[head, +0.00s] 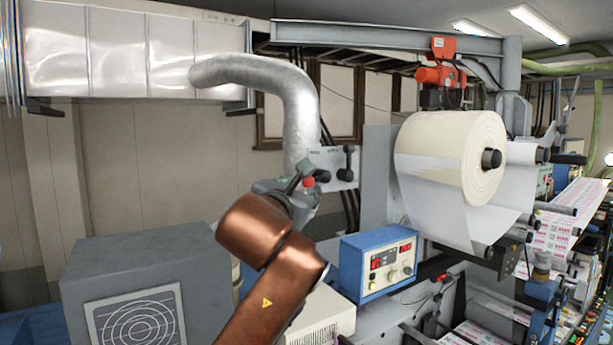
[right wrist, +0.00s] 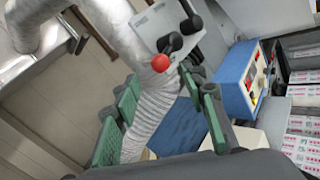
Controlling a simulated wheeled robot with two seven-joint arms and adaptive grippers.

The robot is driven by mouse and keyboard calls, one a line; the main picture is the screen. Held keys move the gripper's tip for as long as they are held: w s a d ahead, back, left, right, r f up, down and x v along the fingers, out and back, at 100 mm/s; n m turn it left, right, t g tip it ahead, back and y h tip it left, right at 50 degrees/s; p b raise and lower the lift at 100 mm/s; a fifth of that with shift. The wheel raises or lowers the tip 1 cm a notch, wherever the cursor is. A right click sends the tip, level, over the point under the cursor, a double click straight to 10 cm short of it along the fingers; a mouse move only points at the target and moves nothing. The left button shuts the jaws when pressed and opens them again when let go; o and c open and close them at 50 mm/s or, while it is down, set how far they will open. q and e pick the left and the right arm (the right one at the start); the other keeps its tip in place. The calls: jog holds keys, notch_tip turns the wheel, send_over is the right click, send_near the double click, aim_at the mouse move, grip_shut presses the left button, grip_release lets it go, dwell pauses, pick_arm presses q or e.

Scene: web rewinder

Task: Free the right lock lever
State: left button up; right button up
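A pale lever plate (head: 333,170) is on the machine in the middle of the head view. A black-knobbed lever (head: 348,160) stands upright at its right side. Another dark knob (head: 306,166) and a red ball knob (head: 308,182) show at its left, close to my right gripper (head: 298,188). In the right wrist view the plate (right wrist: 150,22), the red ball (right wrist: 160,63) and black knobs (right wrist: 170,43) lie beyond the fingertips. My left gripper is not in view.
A blue control box (head: 378,262) stands right of my arm, below a large paper roll (head: 450,155). A grey cabinet (head: 135,270) stands at the left.

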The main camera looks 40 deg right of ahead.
aim_at(307, 182)
jog(key=p+x, duration=0.1)
jog(key=x, duration=0.3)
jog(key=shift+w+d+r+p, duration=0.1)
jog(key=shift+d+r+p, duration=0.05)
jog(key=shift+p, duration=0.25)
jog(key=shift+w+d, duration=0.35)
jog(key=shift+d, duration=0.15)
jog(key=shift+c, duration=0.6)
